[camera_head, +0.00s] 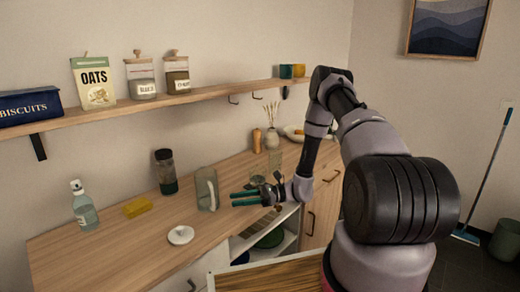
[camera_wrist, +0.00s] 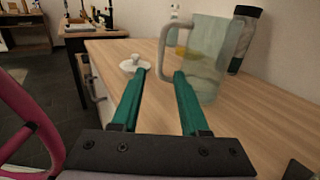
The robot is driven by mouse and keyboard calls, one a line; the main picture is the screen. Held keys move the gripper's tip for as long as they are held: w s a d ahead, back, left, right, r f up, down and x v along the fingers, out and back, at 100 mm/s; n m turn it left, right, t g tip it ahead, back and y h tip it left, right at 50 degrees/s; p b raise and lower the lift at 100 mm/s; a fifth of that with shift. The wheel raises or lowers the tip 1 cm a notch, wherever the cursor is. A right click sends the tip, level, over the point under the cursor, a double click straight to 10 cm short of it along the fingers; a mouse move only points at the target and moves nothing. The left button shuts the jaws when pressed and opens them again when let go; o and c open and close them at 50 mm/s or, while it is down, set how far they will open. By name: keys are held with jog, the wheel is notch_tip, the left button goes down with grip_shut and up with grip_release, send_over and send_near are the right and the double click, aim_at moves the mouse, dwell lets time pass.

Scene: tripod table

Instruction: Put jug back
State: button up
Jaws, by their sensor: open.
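The jug (camera_head: 206,191) is clear, greenish glass and stands upright on the wooden counter (camera_head: 120,238). It also shows in the wrist view (camera_wrist: 211,62), with its handle on the left side, facing my fingers. My gripper (camera_head: 234,200) is open and empty just right of the jug in the head view. In the wrist view its two green fingers (camera_wrist: 161,74) point forward, apart, with the tips low near the handle. I cannot tell whether a finger touches the jug.
A white lid (camera_head: 181,235) lies on the counter left of the jug. A wall shelf (camera_head: 205,93) with jars runs above. An open cabinet lies below my gripper.

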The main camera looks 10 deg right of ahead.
jog(key=s+d+r+n+g+h, duration=0.1)
jog(key=s+d+r+n+h, duration=0.25)
jog(key=r, duration=0.75)
jog(key=s+r+n+g+h, duration=0.25)
jog(key=r+n+h, duration=0.3)
jog(key=r, duration=0.65)
jog(key=s+d+r+n+t+h, duration=0.2)
jog(key=s+d+r+t+h, duration=0.1)
jog(key=s+r, duration=0.4)
jog(key=s+d+r+n+t+h, duration=0.2)
jog(key=s+d+r+t+h, duration=0.2)
jog(key=r, duration=0.7)
jog(key=s+d+t, duration=0.2)
jog(key=s+t, duration=0.1)
jog(key=shift+s+n+t, duration=0.3)
jog(key=shift+s+t, duration=0.05)
jog(key=shift+s, duration=0.05)
